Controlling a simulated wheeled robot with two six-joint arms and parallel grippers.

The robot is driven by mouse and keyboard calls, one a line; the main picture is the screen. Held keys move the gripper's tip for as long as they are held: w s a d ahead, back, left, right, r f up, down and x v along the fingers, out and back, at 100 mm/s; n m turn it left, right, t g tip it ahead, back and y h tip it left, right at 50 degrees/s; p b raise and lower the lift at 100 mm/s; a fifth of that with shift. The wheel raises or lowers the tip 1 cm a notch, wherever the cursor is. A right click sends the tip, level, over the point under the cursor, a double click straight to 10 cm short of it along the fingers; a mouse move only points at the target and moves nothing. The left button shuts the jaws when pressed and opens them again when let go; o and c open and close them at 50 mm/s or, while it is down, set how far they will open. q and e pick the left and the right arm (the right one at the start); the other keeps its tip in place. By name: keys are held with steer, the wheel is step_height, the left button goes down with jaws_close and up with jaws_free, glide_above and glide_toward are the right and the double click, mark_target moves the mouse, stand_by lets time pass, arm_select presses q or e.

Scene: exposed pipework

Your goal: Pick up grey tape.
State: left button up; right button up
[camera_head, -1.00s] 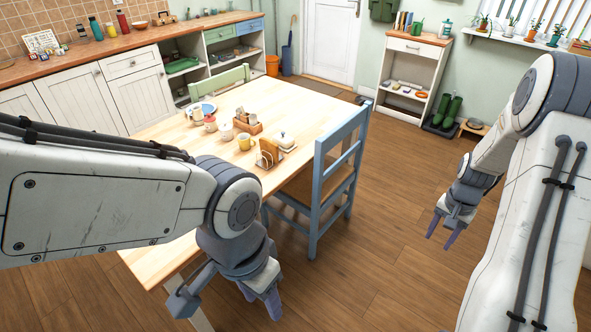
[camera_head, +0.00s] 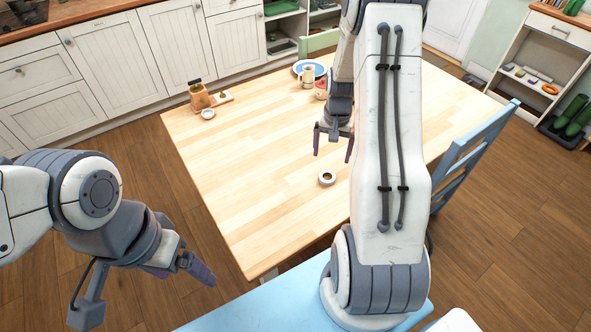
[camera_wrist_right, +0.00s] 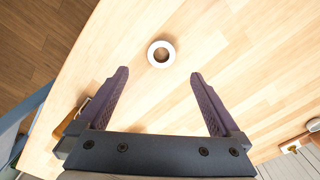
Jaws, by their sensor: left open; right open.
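A small pale grey-white roll of tape (camera_head: 327,177) with a brown inner ring lies flat on the wooden table (camera_head: 250,190). It also shows in the right wrist view (camera_wrist_right: 161,54), just beyond the fingertips and roughly centred between them. My right gripper (camera_head: 333,147) is open and empty above the table, near the roll and not touching it. Its two purple fingers (camera_wrist_right: 159,74) spread wide in the wrist view. My left gripper (camera_head: 185,270) is open and empty, off the table's left side over the floor.
A brown jar (camera_head: 199,96) and another small pale ring (camera_head: 208,113) stand at the table's far left. A blue plate (camera_head: 309,68) and a cup (camera_head: 307,76) are at the far edge. A blue chair (camera_head: 470,150) is at the right. The table around the roll is clear.

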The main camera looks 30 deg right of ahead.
glide_above(327, 179)
steer(key=a, duration=0.1)
step_height(327, 179, down, 5)
steer(key=shift+w+f, duration=0.1)
steer(key=f, duration=0.2)
steer(key=d+f+p, duration=0.1)
steer(key=f, duration=0.1)
steer(key=shift+p, duration=0.3)
steer(key=shift+f, duration=0.55)
steer(key=c, duration=1.4)
steer(key=shift+c, duration=0.2)
steer(key=shift+r, duration=0.1)
